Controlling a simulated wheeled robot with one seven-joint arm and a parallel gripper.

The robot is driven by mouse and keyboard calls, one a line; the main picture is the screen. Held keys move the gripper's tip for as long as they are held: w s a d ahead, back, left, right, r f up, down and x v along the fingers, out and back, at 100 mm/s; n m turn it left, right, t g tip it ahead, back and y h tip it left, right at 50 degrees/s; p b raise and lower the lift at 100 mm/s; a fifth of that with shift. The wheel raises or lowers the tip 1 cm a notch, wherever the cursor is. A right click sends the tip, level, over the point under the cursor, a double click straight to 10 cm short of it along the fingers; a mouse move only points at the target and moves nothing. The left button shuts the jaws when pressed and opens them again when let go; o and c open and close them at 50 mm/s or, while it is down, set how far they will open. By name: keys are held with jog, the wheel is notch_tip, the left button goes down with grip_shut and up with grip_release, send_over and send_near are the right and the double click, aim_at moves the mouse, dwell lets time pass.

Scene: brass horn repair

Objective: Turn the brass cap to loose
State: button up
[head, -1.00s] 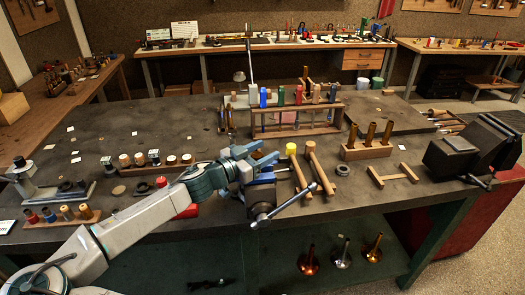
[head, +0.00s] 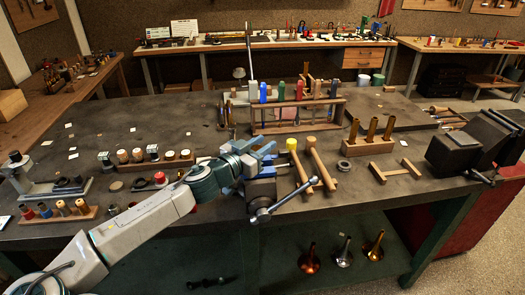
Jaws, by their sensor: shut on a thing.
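My gripper (head: 264,158) has blue fingers. It is at the front edge of the dark workbench (head: 330,200), directly above a dark bench vise (head: 261,192) with a long slanted bar handle (head: 288,200). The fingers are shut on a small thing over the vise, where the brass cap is. The fingers and wrist hide the cap, so its turn and thread cannot be seen.
Two wooden-handled mallets (head: 318,165), one with a yellow end, lie close on the right. Behind stands a wooden tool rack (head: 300,119). A block with brass tubes (head: 368,145) is further right. Small pots and racks (head: 150,158) stand left of my arm.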

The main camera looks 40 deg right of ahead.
jog(key=t, duration=0.1)
jog(key=n+t+b, duration=0.2)
jog(key=shift+w+f+t+y, duration=0.1)
jog(key=shift+f+t+y, duration=0.2)
jog(key=shift+y, duration=0.1)
jog(key=n+t, duration=0.1)
jog(key=n+t+y+b, duration=0.1)
jog(key=t, duration=0.1)
jog(key=n+t+y, duration=0.1)
jog(key=shift+w+a+r+n+b, duration=0.15)
jog(key=shift+w+r+n+b, duration=0.05)
jog(key=shift+w+n+b, duration=0.1)
jog(key=shift+w+a+n+t+y, duration=0.1)
jog(key=shift+n+t+y, duration=0.55)
jog(key=shift+t+y, duration=0.2)
jog(key=shift+w+a+n+t+y, duration=0.1)
jog(key=shift+n+t+y, duration=0.55)
jog(key=shift+t+y, duration=0.15)
jog(key=shift+a+r+n+t+y+p, duration=0.1)
jog(key=shift+n+t+y+p, duration=0.25)
jog(key=shift+n+t+y, duration=0.65)
jog(key=shift+a+n+t+y+p, duration=0.15)
jog(key=shift+n+t+y, duration=0.2)
jog(key=shift+y, duration=0.35)
jog(key=shift+d+n+t+y+p, duration=0.1)
jog(key=shift+n+t+y+p, duration=0.1)
jog(key=shift+n+y, duration=0.35)
jog(key=shift+w+a+y, duration=0.1)
jog(key=shift+a+y, duration=0.05)
jog(key=shift+y, duration=0.35)
